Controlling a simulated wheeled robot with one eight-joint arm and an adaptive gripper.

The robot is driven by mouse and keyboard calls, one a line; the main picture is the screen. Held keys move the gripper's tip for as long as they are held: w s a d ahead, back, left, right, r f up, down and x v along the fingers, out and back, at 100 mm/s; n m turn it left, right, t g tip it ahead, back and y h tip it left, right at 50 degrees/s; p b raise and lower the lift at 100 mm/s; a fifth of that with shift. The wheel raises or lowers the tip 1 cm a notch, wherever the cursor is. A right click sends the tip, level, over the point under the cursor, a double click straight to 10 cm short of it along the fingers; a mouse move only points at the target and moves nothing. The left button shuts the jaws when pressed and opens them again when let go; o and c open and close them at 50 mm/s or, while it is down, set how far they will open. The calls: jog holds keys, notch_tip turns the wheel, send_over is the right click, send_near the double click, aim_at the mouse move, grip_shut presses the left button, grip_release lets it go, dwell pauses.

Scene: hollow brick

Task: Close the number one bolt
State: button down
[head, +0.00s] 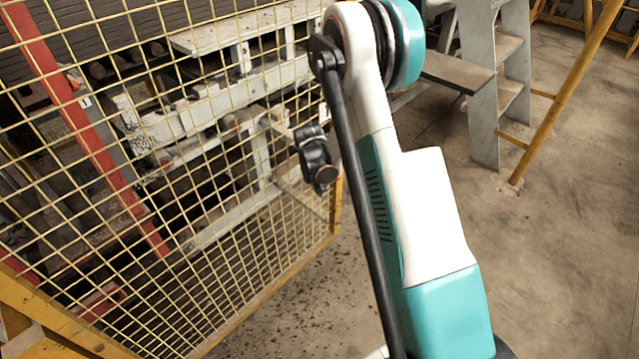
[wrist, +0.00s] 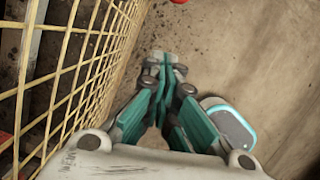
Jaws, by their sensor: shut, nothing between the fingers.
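My gripper (wrist: 165,62) is in the wrist view, its teal fingers together and nothing between them. It hangs above the brown floor, to the right of the yellow mesh fence (wrist: 92,75) and apart from it. In the head view my white and teal arm stands in front of the fence's right end and hides part of it; I cannot make out the gripper's fingers there. I cannot identify a number one bolt in either view. A small red thing (wrist: 180,1) is cut off at the top edge of the wrist view; I cannot tell what it is.
The mesh fence (head: 207,256) fills the left of the head view, with a red bar (head: 95,135) and pale machinery (head: 175,125) behind it. Grey steps (head: 484,130) and a slanted yellow post (head: 565,95) stand at the upper right. The concrete floor (head: 545,250) at right is clear.

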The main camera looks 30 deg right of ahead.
jog(key=shift+w+d+f+b, duration=0.35)
jog(key=shift+w+d+b, duration=0.05)
jog(key=shift+d, duration=0.3)
jog(key=shift+w+d+f+b, duration=0.35)
jog(key=shift+w+d, duration=0.05)
jog(key=shift+d, duration=0.25)
jog(key=shift+w+d+f+b, duration=0.35)
jog(key=shift+w+d+b, duration=0.05)
jog(key=shift+d, duration=0.3)
jog(key=d, duration=0.1)
jog(key=w+d, duration=0.1)
jog(key=d, duration=0.1)
jog(key=w+d, duration=0.1)
jog(key=d, duration=0.1)
jog(key=shift+a, duration=0.1)
